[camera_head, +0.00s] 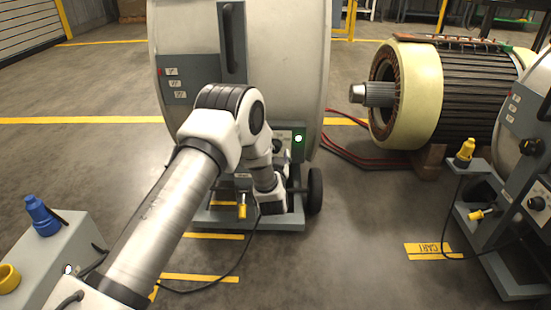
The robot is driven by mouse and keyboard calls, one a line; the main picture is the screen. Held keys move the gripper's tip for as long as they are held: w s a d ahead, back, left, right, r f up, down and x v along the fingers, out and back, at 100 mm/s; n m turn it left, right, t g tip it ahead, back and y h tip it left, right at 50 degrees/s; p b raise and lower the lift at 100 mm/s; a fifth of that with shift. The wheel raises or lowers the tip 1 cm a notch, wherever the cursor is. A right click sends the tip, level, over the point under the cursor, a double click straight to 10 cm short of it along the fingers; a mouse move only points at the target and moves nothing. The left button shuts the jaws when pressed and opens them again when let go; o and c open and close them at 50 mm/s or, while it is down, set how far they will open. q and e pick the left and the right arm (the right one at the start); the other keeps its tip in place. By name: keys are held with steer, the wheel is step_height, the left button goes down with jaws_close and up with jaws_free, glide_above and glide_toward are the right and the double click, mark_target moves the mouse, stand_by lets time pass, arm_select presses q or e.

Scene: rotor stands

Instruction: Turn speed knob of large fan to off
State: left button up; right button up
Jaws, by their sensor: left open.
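The large fan (290,60), a big pale drum with a grey front panel and dark handle, stands on a wheeled base at the centre. Its small control panel (299,153), low on the right side, has a lit green-white lamp (298,139). A dark round knob (279,147) shows beside the lamp, partly covered by my arm. My left arm reaches in from the lower left and bends down in front of the fan. My left gripper (272,202) is low, below the knob; its fingers are hard to make out. My right gripper is not in view.
A smaller fan unit (513,150) with its own knob (537,203) and yellow plugs stands at the right. A large motor rotor (460,95) lies behind it. A grey box (40,255) with a blue plug (42,215) is at the left. Cables cross the floor.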

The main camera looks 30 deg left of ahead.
arm_select(q)
steer(key=shift+w+a, duration=0.25)
steer(key=shift+w, duration=0.15)
steer(key=c, duration=1.1)
steer(key=shift+c, duration=0.2)
steer(key=shift+r, duration=0.1)
steer(key=n+p, duration=0.2)
steer(key=n, duration=0.1)
steer(key=shift+n, duration=0.3)
steer(key=shift+s+a+n+p, duration=0.1)
steer(key=shift+n+p, duration=0.35)
steer(key=shift+n, duration=1.75)
steer(key=o, duration=1.1)
steer(key=shift+o, duration=0.2)
